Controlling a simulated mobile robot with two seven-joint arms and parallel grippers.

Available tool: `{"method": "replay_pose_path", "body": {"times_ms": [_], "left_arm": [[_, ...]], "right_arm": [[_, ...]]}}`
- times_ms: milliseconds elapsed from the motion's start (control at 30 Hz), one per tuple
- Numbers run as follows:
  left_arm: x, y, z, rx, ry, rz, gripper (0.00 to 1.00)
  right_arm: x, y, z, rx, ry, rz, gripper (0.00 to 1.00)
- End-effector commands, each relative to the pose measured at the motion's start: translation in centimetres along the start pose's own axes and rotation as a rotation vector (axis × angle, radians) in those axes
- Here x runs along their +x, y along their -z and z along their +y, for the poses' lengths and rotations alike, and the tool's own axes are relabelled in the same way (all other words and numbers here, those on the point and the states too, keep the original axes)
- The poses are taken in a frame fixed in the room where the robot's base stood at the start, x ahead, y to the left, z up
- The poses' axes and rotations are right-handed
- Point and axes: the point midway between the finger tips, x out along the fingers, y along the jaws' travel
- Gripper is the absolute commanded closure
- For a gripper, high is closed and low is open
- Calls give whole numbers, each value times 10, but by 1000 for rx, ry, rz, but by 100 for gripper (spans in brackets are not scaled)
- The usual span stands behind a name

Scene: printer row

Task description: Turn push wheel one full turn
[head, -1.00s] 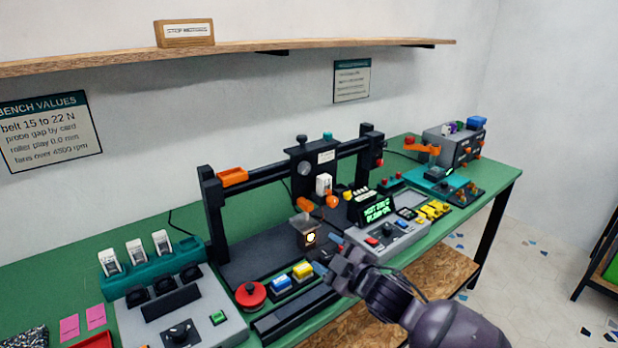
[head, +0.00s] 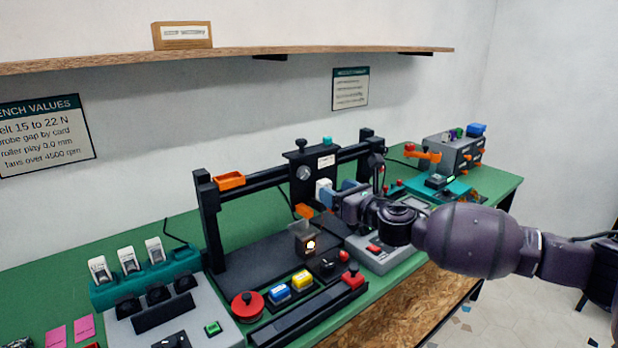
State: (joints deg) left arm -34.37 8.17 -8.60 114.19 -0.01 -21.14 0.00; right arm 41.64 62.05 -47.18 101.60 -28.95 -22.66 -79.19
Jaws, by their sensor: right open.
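No part is labelled clearly enough to be sure which is the push wheel. A red disc (head: 248,306) with a small dark knob lies flat at the front left of the black gantry machine (head: 207,225). The machine's carriage (head: 300,182) carries a round grey dial (head: 303,173), a white block (head: 323,186) and an orange tip (head: 305,211). My right gripper (head: 334,196) is open at the carriage's right side, close to the white block. It covers the spot where a round orange knob showed earlier; contact cannot be told. My left gripper is out of view.
A grey control box (head: 376,257) is below my right arm. A teal rack (head: 145,278) stands left, and a grey unit (head: 455,148) far right. A shelf (head: 230,53) runs above.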

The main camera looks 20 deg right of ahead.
Motion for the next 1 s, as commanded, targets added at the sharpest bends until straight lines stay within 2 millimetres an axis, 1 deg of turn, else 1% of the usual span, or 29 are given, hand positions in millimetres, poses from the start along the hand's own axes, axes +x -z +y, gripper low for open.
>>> {"method": "replay_pose_path", "body": {"times_ms": [33, 133, 267, 367, 467, 600, 800, 1000], "left_arm": [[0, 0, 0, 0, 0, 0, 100], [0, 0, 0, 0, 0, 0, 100], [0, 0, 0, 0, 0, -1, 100], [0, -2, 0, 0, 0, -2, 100], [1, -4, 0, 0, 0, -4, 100], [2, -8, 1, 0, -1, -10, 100], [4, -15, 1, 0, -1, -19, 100], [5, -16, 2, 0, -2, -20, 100]], "right_arm": [[0, 0, 0, -50, 0, -2, 37], [0, 0, 0, -119, 1, -2, 37], [3, 0, 0, -150, 1, -2, 37], [11, 0, 0, -151, 1, -2, 37], [24, 0, 1, -149, 1, -2, 37], [49, 1, 0, -148, 2, -3, 37], [81, 2, 1, -148, 1, -1, 37], [101, 1, 0, -147, 1, -1, 37]]}}
